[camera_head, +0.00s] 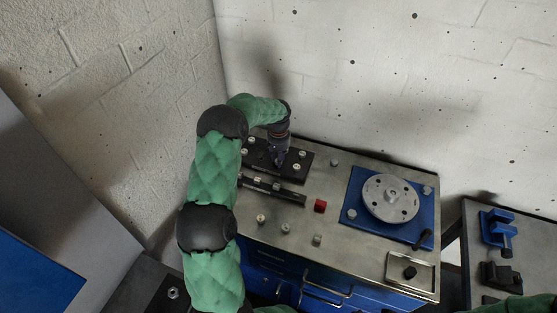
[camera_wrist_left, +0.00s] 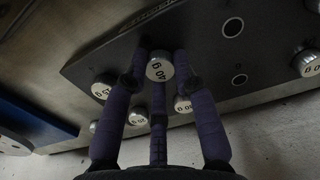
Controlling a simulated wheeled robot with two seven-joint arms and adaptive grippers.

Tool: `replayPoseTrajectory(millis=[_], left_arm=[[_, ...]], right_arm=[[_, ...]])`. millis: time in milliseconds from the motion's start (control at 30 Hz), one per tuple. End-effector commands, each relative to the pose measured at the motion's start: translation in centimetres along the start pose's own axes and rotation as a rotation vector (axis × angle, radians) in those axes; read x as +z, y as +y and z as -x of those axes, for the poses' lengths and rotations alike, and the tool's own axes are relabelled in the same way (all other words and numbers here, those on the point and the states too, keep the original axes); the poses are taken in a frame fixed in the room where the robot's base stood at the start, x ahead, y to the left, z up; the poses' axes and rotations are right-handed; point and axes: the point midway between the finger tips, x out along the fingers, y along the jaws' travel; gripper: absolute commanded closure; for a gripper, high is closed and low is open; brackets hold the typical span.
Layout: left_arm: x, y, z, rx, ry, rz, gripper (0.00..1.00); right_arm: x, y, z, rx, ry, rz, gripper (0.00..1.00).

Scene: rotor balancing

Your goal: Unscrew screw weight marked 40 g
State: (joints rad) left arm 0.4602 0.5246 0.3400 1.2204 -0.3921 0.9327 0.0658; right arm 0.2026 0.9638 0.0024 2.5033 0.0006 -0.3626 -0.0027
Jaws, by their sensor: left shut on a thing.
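The screw weight marked 40 g (camera_wrist_left: 159,67) is a short silvery cylinder with its label upside down in the left wrist view. It is at the black plate (camera_wrist_left: 205,50), and I cannot tell how far it is screwed in. My left gripper (camera_head: 279,160) points down over this plate (camera_head: 307,163) in the head view. Its fingers (camera_wrist_left: 160,72) are closed around the 40 g weight. In the head view the gripper hides that weight. My right gripper is not in view; only a bit of green sleeve shows at the lower right.
Other weights stand close by on the plate, including one marked 15 g (camera_wrist_left: 102,89) and another (camera_wrist_left: 308,64). Two empty holes show. A grey rotor disc (camera_head: 390,197) sits on a blue base (camera_head: 354,214).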

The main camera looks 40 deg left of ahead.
Motion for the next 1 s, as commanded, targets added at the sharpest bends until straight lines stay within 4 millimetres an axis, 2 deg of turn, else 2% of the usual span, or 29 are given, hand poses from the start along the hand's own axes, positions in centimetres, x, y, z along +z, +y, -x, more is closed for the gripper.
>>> replayPoseTrajectory(millis=[167,1000], left_arm=[[0.1,0.0,-0.2,0.000,-0.002,0.206,1.00],[0.0,0.0,1.8,0.000,0.000,0.202,1.00]], right_arm=[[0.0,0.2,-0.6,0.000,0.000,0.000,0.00],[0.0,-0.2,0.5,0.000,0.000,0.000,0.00]])
